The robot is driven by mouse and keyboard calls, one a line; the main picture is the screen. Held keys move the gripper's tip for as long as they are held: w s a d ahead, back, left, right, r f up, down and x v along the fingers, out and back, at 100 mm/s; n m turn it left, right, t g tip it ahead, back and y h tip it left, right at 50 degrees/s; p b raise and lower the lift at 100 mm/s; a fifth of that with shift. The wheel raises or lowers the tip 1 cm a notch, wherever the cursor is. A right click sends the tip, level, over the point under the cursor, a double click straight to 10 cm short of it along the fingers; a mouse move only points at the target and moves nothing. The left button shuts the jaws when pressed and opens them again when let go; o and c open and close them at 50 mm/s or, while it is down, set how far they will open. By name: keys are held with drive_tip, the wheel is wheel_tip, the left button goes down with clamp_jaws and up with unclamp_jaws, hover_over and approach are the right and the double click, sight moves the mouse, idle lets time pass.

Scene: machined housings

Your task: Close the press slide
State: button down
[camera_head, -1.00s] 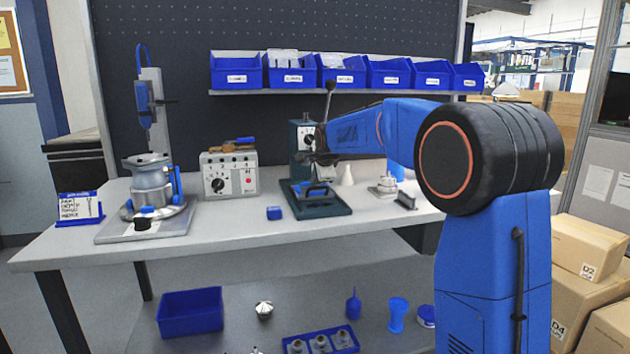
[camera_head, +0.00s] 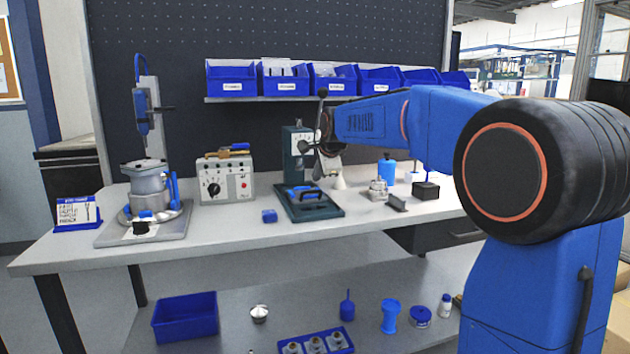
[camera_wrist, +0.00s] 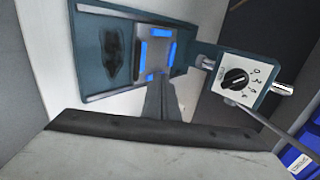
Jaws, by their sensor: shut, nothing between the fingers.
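The teal press (camera_head: 299,143) stands upright on the bench, with its dial face and a lever with a dark knob. Its base plate (camera_head: 329,211) reaches toward the front edge, and the slide (camera_head: 303,190) with blue parts lies on it. In the wrist view, the press dial (camera_wrist: 238,78) is at the right and the slide with blue corner pieces (camera_wrist: 157,50) is at top centre, beside a dark recess in the plate. My gripper (camera_wrist: 161,88) is shut and empty, its narrow fingers pointing toward the slide. Contact with it cannot be told.
A grey control box (camera_head: 226,178) and a pump-like housing (camera_head: 147,185) stand left of the press. A small blue block (camera_head: 269,216) lies just left of the base plate. A metal part (camera_head: 378,189), a dark bracket (camera_head: 397,203) and a black box (camera_head: 425,190) stand to the right.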

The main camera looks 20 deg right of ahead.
drive_tip(key=s+d, duration=0.3)
drive_tip(key=s, duration=0.9)
approach(325, 201)
wheel_tip(325, 201, down, 4)
drive_tip(key=shift+s+r, duration=0.1)
drive_tip(key=shift+s, duration=0.05)
drive_tip(key=w, duration=0.3)
drive_tip(key=shift+w, duration=0.6)
drive_tip(key=w, duration=0.8)
drive_tip(key=shift+w, duration=0.25)
drive_tip(key=shift+w+r, duration=0.1)
